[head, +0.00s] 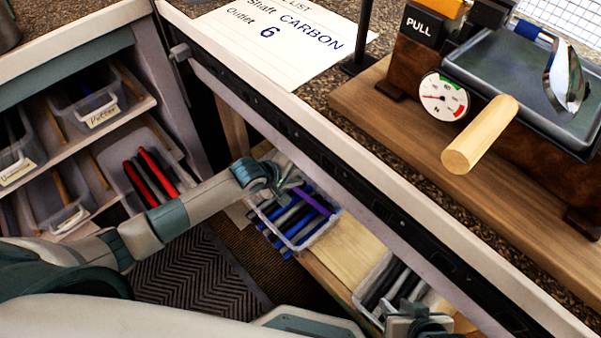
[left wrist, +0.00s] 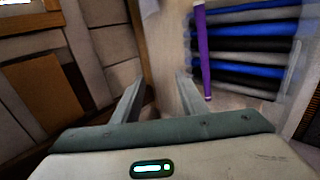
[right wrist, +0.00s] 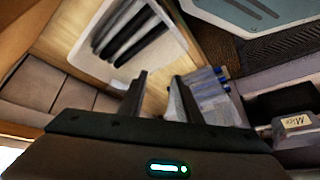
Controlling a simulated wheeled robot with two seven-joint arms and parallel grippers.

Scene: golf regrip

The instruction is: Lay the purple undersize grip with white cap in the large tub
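The purple grip (head: 315,201) lies on top of several blue, black and grey grips in a clear tub (head: 262,228) below the counter. My left gripper (head: 290,184) is open and empty beside the purple grip, fingers apart. A second clear tub (head: 362,296) holds black and grey grips to the right. My right gripper (head: 412,306) is open and empty near this tub, which shows above its fingers in the right wrist view (right wrist: 172,22). I cannot tell which tub is the large one.
The counter edge (head: 345,150) overhangs the tubs. A bare wooden shelf stretch (head: 345,258) lies between them. Shelves at left hold bins, one with red and black grips (head: 152,175). On the counter are an order sheet (head: 270,40) and a wooden stand with a gauge (head: 442,97).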

